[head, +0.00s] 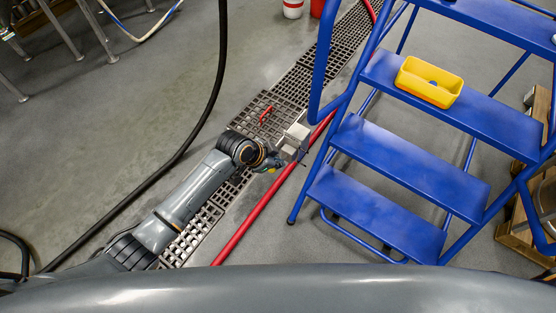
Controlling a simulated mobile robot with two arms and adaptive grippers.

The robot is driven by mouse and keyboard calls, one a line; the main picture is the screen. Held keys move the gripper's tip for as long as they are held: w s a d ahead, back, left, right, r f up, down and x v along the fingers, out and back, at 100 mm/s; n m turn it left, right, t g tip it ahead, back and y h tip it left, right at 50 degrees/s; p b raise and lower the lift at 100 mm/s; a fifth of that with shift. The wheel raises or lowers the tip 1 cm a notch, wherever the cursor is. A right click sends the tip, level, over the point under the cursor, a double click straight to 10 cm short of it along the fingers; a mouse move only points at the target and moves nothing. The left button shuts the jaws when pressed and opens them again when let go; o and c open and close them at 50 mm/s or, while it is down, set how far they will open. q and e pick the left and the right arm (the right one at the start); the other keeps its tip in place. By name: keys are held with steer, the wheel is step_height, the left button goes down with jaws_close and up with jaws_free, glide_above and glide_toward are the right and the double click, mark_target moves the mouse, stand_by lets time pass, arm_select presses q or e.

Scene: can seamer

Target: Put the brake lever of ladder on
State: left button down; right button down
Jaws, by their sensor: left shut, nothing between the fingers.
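The blue step ladder (378,163) stands on the right, with several flat steps and a tubular frame. My left arm reaches in from the lower left. My left gripper (296,142) is shut and empty, over the floor drain and just left of the ladder's lower frame. Whether it touches the ladder I cannot tell. I cannot make out a brake lever for certain; the gripper may hide part of that area. My right gripper is not in view.
A yellow tray (429,82) sits on an upper step. A red hose (256,212) runs along the drain grating (283,83), which has a small red handle (266,115). A black hose (178,158) crosses the floor at left. Wooden crates (521,236) stand at right.

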arm_select(q)
steer(key=shift+s+a+f+t+h+b, duration=0.25)
steer(key=shift+f+t+b, duration=0.1)
steer(key=shift+f+b, duration=0.1)
steer(key=shift+s+a+f+t+h+b, duration=0.1)
steer(key=shift+s+f+t+h+b, duration=0.15)
steer(key=shift+f+t+b, duration=0.15)
steer(key=shift+s+a+f+m+t+h+b, duration=0.25)
steer(key=shift+f+t+h+b, duration=0.35)
steer(key=shift+b, duration=0.8)
steer(key=shift+s+a+f+m+t+h+b, duration=0.15)
steer(key=shift+s+f+t+h+b, duration=0.45)
steer(key=shift+b, duration=0.75)
steer(key=shift+w+r, duration=0.25)
steer(key=shift+r, duration=0.1)
